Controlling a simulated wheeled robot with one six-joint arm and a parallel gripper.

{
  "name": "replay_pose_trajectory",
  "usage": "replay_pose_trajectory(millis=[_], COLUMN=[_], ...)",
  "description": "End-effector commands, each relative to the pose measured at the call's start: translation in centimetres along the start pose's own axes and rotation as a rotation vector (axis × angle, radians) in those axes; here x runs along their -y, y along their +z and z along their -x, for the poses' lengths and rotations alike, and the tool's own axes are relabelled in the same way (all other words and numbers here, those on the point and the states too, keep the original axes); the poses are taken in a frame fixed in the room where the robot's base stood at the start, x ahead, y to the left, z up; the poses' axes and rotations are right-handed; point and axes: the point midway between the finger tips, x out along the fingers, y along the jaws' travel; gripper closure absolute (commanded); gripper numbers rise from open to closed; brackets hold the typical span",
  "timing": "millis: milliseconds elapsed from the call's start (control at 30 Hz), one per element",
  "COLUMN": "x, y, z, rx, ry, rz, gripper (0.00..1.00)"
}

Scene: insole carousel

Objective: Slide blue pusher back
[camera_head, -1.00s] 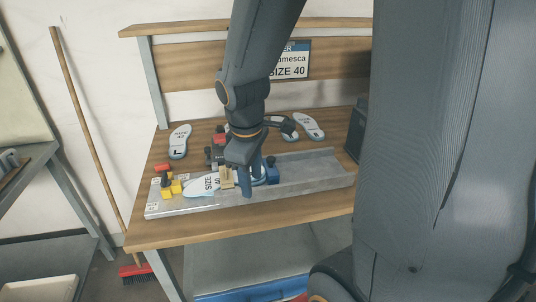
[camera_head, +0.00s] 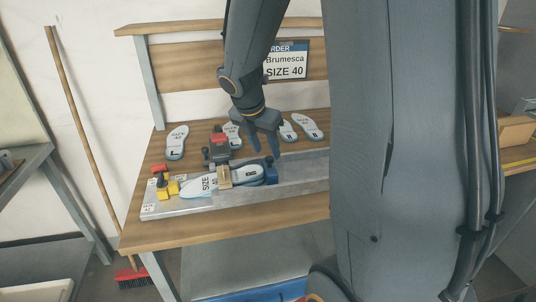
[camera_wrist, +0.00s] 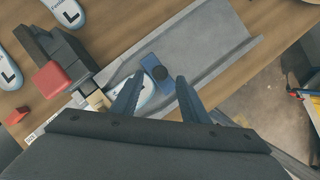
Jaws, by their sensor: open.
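The blue pusher (camera_head: 271,173) is a small block with a dark round knob, seated in the grey channel of the metal fixture (camera_head: 300,178). It touches or nearly touches the heel end of the white and light-blue insole (camera_head: 203,186); I cannot tell which. In the wrist view the pusher (camera_wrist: 157,72) lies just beyond and between my fingertips. My gripper (camera_head: 264,151) is open and empty, above the pusher and pointing down. Its two fingers (camera_wrist: 158,84) are spread in the wrist view. The insole's heel (camera_wrist: 143,92) is partly hidden by the left finger.
A dark clamp with a red top (camera_head: 219,140) stands behind the insole, its tan pad (camera_head: 224,177) over it. A yellow block with red parts (camera_head: 165,186) is at the toe end. Several insoles lie behind on the wooden table (camera_head: 230,220). The channel right of the pusher is empty.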

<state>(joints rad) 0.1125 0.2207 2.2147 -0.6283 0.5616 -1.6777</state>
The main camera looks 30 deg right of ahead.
Motion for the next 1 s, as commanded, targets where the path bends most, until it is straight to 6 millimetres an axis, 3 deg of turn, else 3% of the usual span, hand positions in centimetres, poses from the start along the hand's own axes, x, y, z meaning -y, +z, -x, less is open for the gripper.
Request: replay_pose_trajectory(millis=[233,567,833,1000], x=[0.1,0.0,0.0,0.0], y=[0.0,0.0,0.0,0.0], z=[-2.9,-3.3,-3.2,-3.2], rx=[-0.001,-0.001,-0.001,-0.001], ry=[-0.002,0.001,0.001,0.001], rz=[-0.002,-0.002,-0.002,-0.002], gripper=[0.59,0.59,1.00,1.00])
